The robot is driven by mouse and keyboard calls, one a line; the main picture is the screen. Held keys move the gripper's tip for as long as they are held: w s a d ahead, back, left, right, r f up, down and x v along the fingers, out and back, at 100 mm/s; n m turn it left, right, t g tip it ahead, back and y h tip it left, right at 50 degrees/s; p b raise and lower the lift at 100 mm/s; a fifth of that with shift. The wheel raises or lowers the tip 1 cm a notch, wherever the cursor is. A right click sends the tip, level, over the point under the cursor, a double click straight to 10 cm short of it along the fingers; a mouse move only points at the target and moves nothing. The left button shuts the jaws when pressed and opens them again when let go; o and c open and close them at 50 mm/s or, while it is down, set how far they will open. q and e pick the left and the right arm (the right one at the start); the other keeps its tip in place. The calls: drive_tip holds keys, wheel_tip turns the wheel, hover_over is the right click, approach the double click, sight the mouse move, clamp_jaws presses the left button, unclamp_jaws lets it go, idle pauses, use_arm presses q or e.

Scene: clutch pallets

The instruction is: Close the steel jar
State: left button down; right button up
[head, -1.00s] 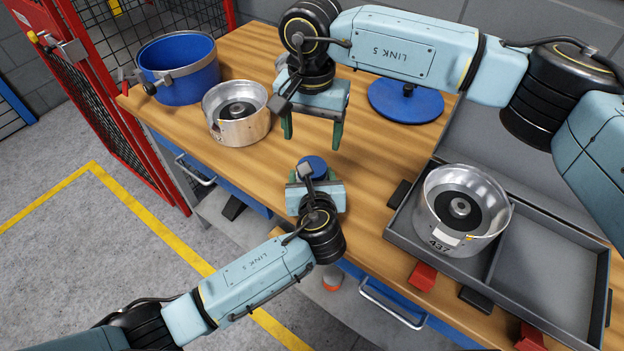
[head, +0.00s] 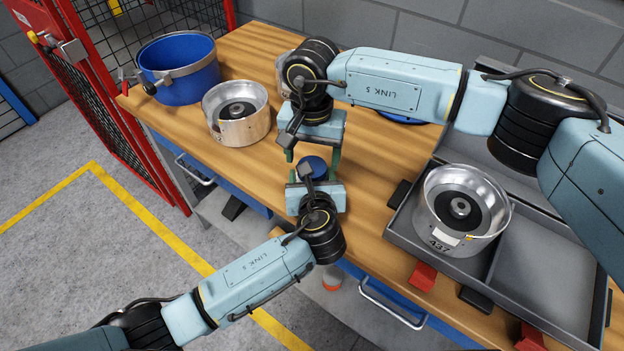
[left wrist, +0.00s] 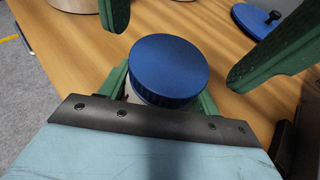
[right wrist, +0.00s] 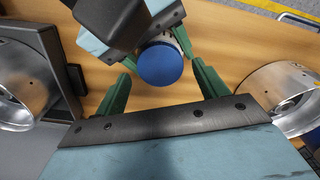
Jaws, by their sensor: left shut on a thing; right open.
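The steel jar (left wrist: 130,94) shows only as a sliver of its pale body under its round blue lid (left wrist: 169,68). The lid sits on top of the jar. My left gripper (left wrist: 160,90) is shut around the jar's body, below the lid; the lid also shows in the head view (head: 312,166). My right gripper (right wrist: 160,85) is open and empty. In the right wrist view its green fingers stand either side of the lid (right wrist: 160,64), apart from it. Whether the lid is screwed tight cannot be told.
A metal drum part (head: 237,112) and a blue pot (head: 180,70) stand at the back left of the wooden bench (head: 385,165). Another drum part (head: 462,208) sits in a grey tray (head: 540,262) at the right. A blue disc with a knob (left wrist: 262,20) lies behind.

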drive_tip(key=shift+f, duration=0.95)
drive_tip(key=c, duration=1)
drive_tip(key=shift+m, duration=1.6)
drive_tip(key=o, duration=1.1)
drive_tip(key=shift+c, duration=0.2)
drive_tip(key=shift+r, duration=0.15)
